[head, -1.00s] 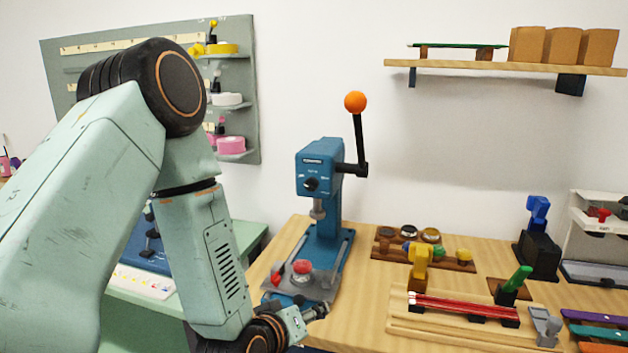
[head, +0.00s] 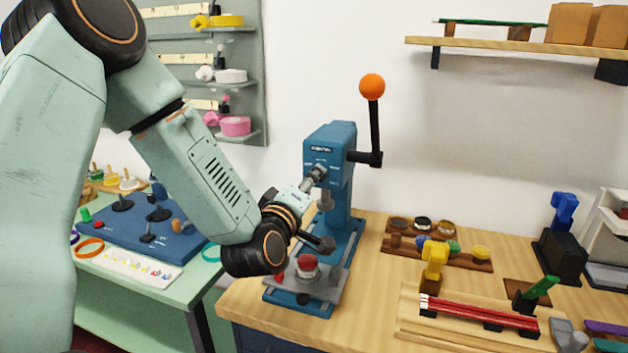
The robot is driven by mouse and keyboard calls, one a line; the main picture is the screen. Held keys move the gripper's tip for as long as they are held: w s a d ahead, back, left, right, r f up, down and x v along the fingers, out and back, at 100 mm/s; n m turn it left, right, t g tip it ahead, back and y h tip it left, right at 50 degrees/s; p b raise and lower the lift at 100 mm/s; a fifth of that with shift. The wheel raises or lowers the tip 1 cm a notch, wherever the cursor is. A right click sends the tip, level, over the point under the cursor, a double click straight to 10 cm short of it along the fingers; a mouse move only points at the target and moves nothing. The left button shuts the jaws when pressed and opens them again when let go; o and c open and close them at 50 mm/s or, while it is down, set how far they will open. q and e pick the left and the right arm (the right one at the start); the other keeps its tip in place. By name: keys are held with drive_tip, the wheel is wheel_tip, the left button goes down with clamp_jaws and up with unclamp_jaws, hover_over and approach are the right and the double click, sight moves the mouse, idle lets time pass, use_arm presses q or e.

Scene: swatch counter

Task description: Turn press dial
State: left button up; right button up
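The blue press (head: 331,140) stands on the wooden counter, with an orange ball (head: 372,86) on its raised lever. Its dial is on the front of the head, below the label, and is mostly hidden behind my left gripper. My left gripper (head: 316,174) reaches up and right to the dial, with its fingertips at or against it. The fingers are small and overlap the dial, so I cannot tell whether they are closed on it. My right gripper is not in view.
A red-topped piece (head: 307,262) sits on the press base, below my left wrist. To the right are a yellow clamp (head: 433,258), red rods (head: 485,312) and a wooden rack (head: 440,254). A green table (head: 150,297) stands left. A shelf (head: 500,46) hangs above.

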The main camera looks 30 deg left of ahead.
use_arm(q)
drive_tip(key=x, duration=0.2)
drive_tip(key=shift+w, duration=0.3)
drive_tip(key=shift+w+d+r, duration=0.1)
drive_tip(key=shift+d+r, duration=0.05)
drive_tip(key=shift+d, duration=0.35)
drive_tip(key=c, duration=0.3)
drive_tip(key=shift+a, duration=0.35)
drive_tip(key=c, duration=0.5)
drive_tip(key=shift+d, duration=0.1)
clamp_jaws()
